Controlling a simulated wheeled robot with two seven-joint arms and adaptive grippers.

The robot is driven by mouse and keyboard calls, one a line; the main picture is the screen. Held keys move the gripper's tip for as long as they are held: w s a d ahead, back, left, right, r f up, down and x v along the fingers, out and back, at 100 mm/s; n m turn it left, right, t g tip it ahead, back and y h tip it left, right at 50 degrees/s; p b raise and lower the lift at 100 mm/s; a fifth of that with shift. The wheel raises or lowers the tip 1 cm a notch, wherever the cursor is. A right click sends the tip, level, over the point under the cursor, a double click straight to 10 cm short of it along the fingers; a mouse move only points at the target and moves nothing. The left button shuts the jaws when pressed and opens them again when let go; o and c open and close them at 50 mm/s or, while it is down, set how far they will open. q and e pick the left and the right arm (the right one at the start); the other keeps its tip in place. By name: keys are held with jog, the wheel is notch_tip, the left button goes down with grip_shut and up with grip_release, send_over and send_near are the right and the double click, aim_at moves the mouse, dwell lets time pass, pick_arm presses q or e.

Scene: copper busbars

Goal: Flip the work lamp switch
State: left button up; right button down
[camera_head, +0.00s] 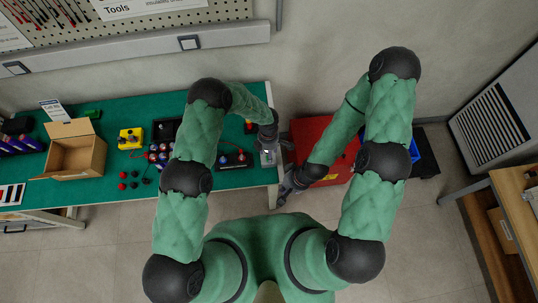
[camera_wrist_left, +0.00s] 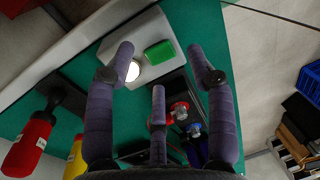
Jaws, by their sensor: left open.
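A grey switch box (camera_wrist_left: 150,25) with a green rocker (camera_wrist_left: 160,52) and a bright white round part (camera_wrist_left: 132,71) sits on the green bench top in the left wrist view. It shows small and pale near the bench's right end in the head view (camera_head: 268,159). My left gripper (camera_wrist_left: 165,70) is open, its purple-grey fingers spread in front of the box, with one finger overlapping the round part. No contact with the rocker can be made out. My right gripper (camera_head: 284,188) hangs beside the bench's right end, apart from the box; its fingers are too small to read.
The green bench (camera_head: 105,190) holds an open cardboard box (camera_head: 85,158), a yellow box (camera_head: 130,138) and several small parts. Red and blue knobbed parts (camera_wrist_left: 180,108) lie near the switch box. A red cabinet (camera_head: 312,132) stands right of the bench. A red bottle (camera_wrist_left: 28,142) is at left.

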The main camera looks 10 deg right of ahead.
pick_arm(q)
jog(key=shift+s+f, duration=0.15)
jog(key=shift+f, duration=0.95)
